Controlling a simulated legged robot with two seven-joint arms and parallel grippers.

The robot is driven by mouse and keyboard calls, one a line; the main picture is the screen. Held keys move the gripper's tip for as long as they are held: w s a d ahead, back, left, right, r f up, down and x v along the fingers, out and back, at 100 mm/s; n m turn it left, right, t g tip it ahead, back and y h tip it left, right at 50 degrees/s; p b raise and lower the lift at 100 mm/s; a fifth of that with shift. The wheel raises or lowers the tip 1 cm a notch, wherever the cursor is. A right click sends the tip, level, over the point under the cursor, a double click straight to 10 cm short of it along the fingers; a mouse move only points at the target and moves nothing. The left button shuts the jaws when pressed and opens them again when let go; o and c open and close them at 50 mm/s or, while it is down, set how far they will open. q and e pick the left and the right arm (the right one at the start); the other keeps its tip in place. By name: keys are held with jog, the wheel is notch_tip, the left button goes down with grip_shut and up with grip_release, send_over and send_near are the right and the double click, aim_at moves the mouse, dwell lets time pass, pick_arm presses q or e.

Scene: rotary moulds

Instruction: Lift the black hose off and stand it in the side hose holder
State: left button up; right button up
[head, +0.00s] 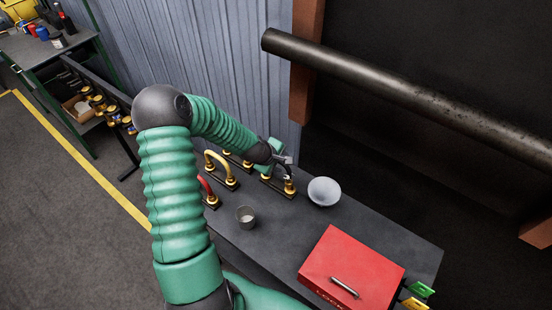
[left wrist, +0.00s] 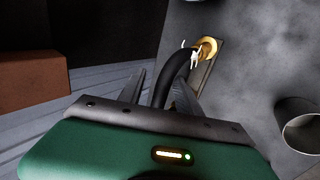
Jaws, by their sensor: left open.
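The black hose (left wrist: 172,80) arches up from a gold fitting (left wrist: 208,48) on a dark base plate on the bench. A small white piece (left wrist: 194,57) lies against it near this fitting. In the head view the hose is mostly hidden behind my gripper, with a gold fitting (head: 289,187) showing below. My left gripper (head: 284,167) is over the hose. In the left wrist view its open fingers (left wrist: 160,85) stand on either side of the hose; contact cannot be told. A rack with several gold fittings (head: 100,105), possibly the side hose holder, stands at the left. My right gripper is out of view.
A yellow hose (head: 218,156) and a red hose (head: 207,187) stand beside the black one. A grey cup (head: 246,222), a pale bowl (head: 324,191) and a red box (head: 350,262) are on the bench. A thick dark pipe (head: 400,95) crosses the upper right.

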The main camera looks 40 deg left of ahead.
pick_arm(q)
jog(key=v, duration=1.6)
jog(key=s+d+f+m+g+b, duration=0.1)
jog(key=s+d+f+m, duration=0.1)
jog(key=d+m, duration=0.4)
jog(key=s+d+f+m+g+b, duration=0.1)
jog(key=s+d+f+m, duration=0.1)
jog(key=d+m, duration=0.4)
jog(key=s+d+f+m+g+b, duration=0.1)
jog(key=s+d+f+m+g, duration=0.1)
jog(key=d+m, duration=0.5)
jog(key=s+d+f, duration=0.1)
jog(key=d, duration=0.1)
jog(key=shift+s+d+h, duration=0.25)
jog(key=shift+s+h, duration=0.1)
jog(key=shift+h, duration=0.05)
jog(key=shift+d, duration=0.3)
jog(key=shift+a, duration=0.2)
